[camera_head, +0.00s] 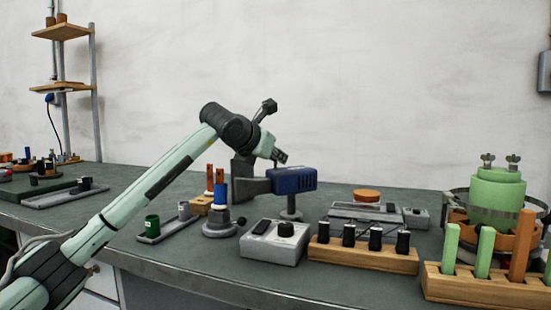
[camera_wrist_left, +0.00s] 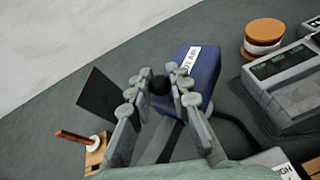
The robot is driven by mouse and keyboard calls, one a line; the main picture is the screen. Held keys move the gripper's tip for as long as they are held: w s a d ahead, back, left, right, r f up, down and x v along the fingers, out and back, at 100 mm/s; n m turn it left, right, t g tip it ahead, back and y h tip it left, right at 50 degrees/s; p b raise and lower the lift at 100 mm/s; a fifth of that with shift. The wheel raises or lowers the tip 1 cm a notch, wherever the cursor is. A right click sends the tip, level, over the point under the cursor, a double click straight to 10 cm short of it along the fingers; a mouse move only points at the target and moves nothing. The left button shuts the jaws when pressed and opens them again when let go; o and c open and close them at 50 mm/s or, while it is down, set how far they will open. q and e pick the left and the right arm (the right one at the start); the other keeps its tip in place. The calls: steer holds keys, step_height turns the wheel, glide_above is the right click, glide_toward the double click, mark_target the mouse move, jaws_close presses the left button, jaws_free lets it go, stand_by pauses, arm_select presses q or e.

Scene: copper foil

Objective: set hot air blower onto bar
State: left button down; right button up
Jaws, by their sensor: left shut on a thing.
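The hot air blower (camera_head: 292,180) is a blue box with a grey nozzle pointing left in the head view. It sits above a short dark post with a round foot (camera_head: 291,214); I cannot tell whether they touch. My left gripper (camera_head: 281,158) is at the blower's top, shut on it. In the left wrist view its fingers (camera_wrist_left: 158,84) stand either side of a black round part, beside the blower's blue body (camera_wrist_left: 199,75) with a white label. A dark grey upright block (camera_head: 243,166) stands behind the nozzle. I cannot tell which piece is the bar. My right gripper is not in view.
A grey box with a black knob (camera_head: 274,243) and a wooden rack of black-capped items (camera_head: 362,256) stand in front. A copper-coloured round piece (camera_head: 367,195) lies behind, right. A green vessel (camera_head: 496,195) and a second rack (camera_head: 487,287) fill the right side.

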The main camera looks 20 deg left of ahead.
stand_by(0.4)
arm_select(q)
steer(key=c, duration=1.4)
jaws_free()
steer(key=shift+o, duration=0.2)
steer(key=v, duration=1.2)
steer(key=shift+d, duration=0.1)
